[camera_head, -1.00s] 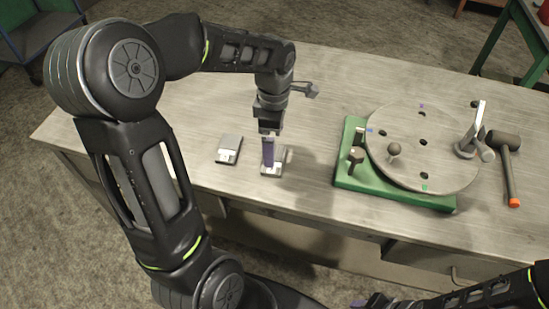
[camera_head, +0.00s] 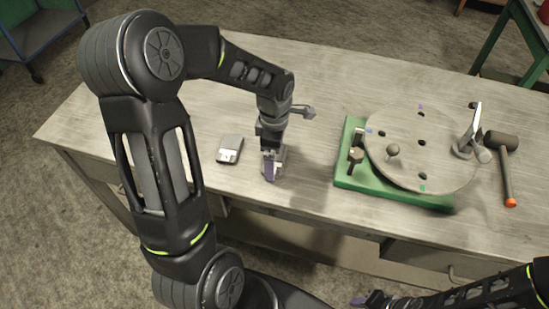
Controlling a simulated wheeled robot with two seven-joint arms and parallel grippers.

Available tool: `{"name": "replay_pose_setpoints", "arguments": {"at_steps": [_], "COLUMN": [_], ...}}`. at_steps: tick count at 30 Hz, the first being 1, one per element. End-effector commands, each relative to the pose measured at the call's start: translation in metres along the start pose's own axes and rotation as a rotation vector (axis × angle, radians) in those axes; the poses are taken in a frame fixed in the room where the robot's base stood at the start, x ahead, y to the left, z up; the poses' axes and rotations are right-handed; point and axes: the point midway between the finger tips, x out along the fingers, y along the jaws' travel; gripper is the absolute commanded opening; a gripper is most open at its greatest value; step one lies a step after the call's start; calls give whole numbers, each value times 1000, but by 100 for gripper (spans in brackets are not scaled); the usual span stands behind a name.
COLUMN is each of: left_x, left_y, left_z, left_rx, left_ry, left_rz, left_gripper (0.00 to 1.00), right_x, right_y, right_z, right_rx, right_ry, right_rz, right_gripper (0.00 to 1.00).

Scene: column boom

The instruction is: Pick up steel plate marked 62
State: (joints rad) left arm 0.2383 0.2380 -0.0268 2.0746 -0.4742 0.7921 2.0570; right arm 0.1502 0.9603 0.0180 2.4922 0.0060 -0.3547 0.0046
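A small grey steel plate (camera_head: 230,149) with a white label lies on the table at the left; its number is too small to read. A second small plate (camera_head: 281,158) lies to its right, mostly hidden by my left gripper (camera_head: 269,172). The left gripper points down at this second plate, with its purple fingertips over or around it. I cannot tell whether the fingers hold the plate, nor which plate is marked 62. My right gripper (camera_head: 366,302) is low at the bottom edge, away from the plates, its fingers small and partly seen.
A green base (camera_head: 395,192) with a round grey disc (camera_head: 440,165) stands right of the plates, with knobs and a clamp on it. A dark mallet (camera_head: 507,175) lies at the far right. The table (camera_head: 330,75) behind the plates is clear.

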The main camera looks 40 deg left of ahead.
Motion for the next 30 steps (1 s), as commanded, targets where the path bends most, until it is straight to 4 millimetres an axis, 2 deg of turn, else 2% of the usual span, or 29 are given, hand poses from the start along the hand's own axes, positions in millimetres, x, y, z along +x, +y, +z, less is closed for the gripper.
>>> {"name": "replay_pose_setpoints", "arguments": {"at_steps": [13,30], "left_x": [0,0], "left_y": [0,0], "left_z": [0,0], "left_rx": [0,0], "left_ry": [0,0], "left_rz": [0,0], "left_gripper": [99,53], "right_x": [0,0], "right_y": [0,0], "right_z": [0,0], "right_rx": [0,0], "right_ry": [0,0], "right_rz": [0,0], "right_gripper": [36,36]}}
